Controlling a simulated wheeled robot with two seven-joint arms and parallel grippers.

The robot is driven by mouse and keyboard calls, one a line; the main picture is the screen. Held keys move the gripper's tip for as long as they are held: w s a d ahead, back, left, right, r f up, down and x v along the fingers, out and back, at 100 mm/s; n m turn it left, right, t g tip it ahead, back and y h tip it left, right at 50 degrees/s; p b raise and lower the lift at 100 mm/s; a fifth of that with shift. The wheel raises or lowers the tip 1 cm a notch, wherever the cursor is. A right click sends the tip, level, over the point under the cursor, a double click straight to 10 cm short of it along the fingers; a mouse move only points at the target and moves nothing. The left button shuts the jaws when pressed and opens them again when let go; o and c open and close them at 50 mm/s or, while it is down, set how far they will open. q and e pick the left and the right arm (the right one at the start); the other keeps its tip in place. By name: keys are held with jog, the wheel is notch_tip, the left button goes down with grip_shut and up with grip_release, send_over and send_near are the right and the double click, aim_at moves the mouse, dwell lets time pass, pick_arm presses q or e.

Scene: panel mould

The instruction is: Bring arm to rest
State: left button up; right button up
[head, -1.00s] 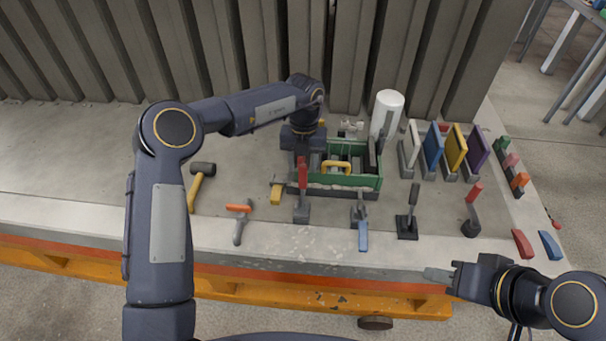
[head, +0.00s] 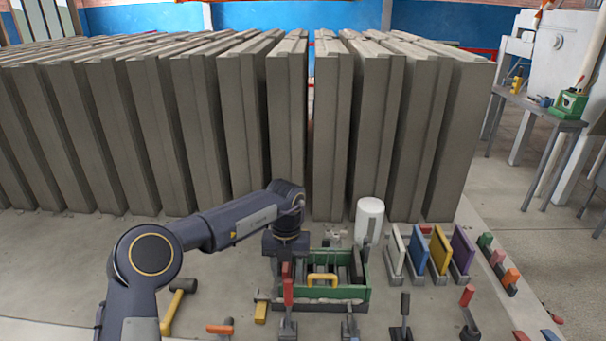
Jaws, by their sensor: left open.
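My left arm reaches in from the lower left, and its gripper (head: 286,252) points down at the left end of the green toolbox (head: 350,293). The gripper is open, with its fingertips partly hidden near a red-handled tool (head: 287,290) standing in front. I see nothing held in it, and I cannot tell whether it touches the toolbox. The toolbox has a yellow handle (head: 322,280) and dark things inside. My right gripper is out of view.
Tall grey panels (head: 330,130) stand in a row behind. A white cylinder (head: 369,218) and a rack of coloured plates (head: 440,250) stand right of the toolbox. A hammer (head: 172,312) lies to the left. Several tools line the front. The slab at far left is clear.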

pick_arm(q)
jog(key=w+a+r+m+t+y+b, duration=0.1)
jog(key=w+a+r+m+t, duration=0.25)
jog(key=a+r+t, duration=0.45)
jog(key=w+a+r+m+t+y, duration=0.1)
jog(key=w+a+r+m+t, duration=0.3)
jog(key=r, duration=0.8)
jog(key=s+r+m+t+h, duration=0.5)
jog(key=s+r+m, duration=0.3)
jog(key=s+m, duration=0.35)
jog(key=s+f+m+g, duration=0.3)
jog(key=s+f+m, duration=0.2)
jog(key=s, duration=0.5)
jog(key=s+a+f+m+g+b, duration=0.1)
jog(key=s+f+m+g, duration=0.3)
jog(key=s+f, duration=0.5)
jog(key=s+a+f+m+g+b, duration=0.1)
jog(key=s+f+m+g, duration=0.2)
jog(key=s+f+m, duration=0.3)
jog(key=s+f, duration=0.1)
jog(key=s, duration=0.4)
jog(key=shift+s+a+f+h, duration=0.2)
jog(key=shift+s+f+h, duration=0.1)
jog(key=shift+f+h, duration=0.1)
